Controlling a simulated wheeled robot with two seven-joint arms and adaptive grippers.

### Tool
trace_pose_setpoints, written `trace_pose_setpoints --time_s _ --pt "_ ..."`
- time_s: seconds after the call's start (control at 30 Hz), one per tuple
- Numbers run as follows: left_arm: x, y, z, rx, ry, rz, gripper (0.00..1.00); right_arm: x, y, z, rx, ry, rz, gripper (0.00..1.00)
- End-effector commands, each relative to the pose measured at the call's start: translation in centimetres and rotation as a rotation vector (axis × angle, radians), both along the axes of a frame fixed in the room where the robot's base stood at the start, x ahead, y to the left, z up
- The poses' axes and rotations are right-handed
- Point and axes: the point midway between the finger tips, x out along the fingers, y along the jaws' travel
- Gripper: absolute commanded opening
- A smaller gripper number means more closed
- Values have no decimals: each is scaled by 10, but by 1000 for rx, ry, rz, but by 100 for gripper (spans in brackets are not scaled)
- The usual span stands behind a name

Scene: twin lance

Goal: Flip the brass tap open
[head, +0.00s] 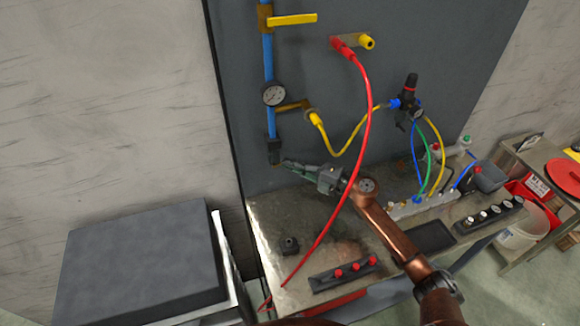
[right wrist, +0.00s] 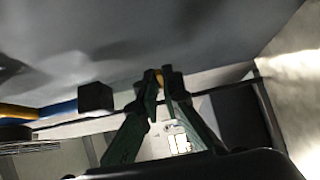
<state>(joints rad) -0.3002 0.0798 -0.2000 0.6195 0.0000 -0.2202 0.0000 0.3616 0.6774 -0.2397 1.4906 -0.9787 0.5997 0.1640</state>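The brass tap (head: 265,18) sits on the vertical blue pipe (head: 268,60) at the top of the panel in the head view. Its yellow lever (head: 292,19) points right, across the pipe. My right gripper (head: 284,163) is well below the tap, near the pipe's dark lower end (head: 274,151), with its fingers pointing left. In the right wrist view the fingertips (right wrist: 160,80) are close together, with a small patch of yellow between them. I cannot tell whether they touch it or whether it lies behind. My left gripper is not in view.
A pressure gauge (head: 274,95) sits on the pipe between tap and gripper. A red hose (head: 369,100) hangs in front of my right arm. A yellow hose (head: 345,150) loops beside it. A grey block (head: 145,250) stands at left. The panel beside the lever is clear.

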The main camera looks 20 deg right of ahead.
Motion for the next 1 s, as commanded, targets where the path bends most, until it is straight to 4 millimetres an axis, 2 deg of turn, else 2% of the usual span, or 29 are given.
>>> trace_pose_setpoints --time_s 0.1,0.47,1.0 --pt "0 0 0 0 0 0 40 1 0 0 1 -1 -2 13" --pt "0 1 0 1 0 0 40 -5 -6 0 -1 -1 -2 13" --pt "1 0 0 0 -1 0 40 -70 -78 -1 0 1 -2 13"
